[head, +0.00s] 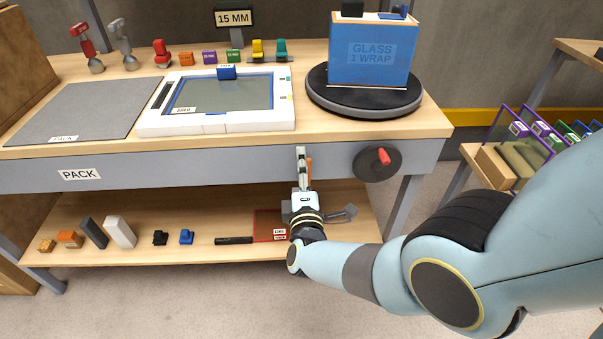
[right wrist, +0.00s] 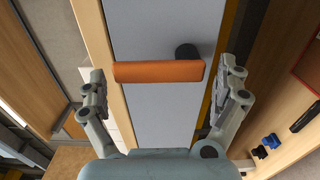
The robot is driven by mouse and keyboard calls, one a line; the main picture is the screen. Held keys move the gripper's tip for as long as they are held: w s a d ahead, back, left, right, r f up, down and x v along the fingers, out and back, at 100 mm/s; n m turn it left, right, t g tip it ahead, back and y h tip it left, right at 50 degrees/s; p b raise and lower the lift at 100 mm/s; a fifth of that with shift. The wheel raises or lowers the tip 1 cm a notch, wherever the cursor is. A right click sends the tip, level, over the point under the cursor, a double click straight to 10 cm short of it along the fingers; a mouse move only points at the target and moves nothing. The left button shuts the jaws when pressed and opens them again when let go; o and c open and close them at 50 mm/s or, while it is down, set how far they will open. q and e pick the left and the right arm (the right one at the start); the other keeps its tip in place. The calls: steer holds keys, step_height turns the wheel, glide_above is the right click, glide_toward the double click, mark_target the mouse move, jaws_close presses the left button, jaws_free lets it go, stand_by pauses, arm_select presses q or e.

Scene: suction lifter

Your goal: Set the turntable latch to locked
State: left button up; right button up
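The turntable (head: 365,100) is a dark round disc at the right end of the bench, with a blue box labelled GLASS 1 WRAP (head: 372,55) on it. On the grey front rail below it is a dark round plate with a red lever (head: 384,156). An orange lever (head: 309,168) shows just right of my right gripper (head: 302,165); I cannot tell which lever is the latch. In the right wrist view the orange lever (right wrist: 158,71) is a bar with a dark post, ahead of the open fingers (right wrist: 165,92), touch not visible. My left gripper is not in view.
On the bench are a grey mat (head: 80,110), a white framed tray (head: 215,125) and several small tools along the back. The lower shelf (head: 160,215) holds blocks and a red panel (head: 268,225). A side rack (head: 520,150) stands at the right.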

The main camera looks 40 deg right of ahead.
steer(key=v, duration=1.2)
steer(key=shift+s+d, duration=0.1)
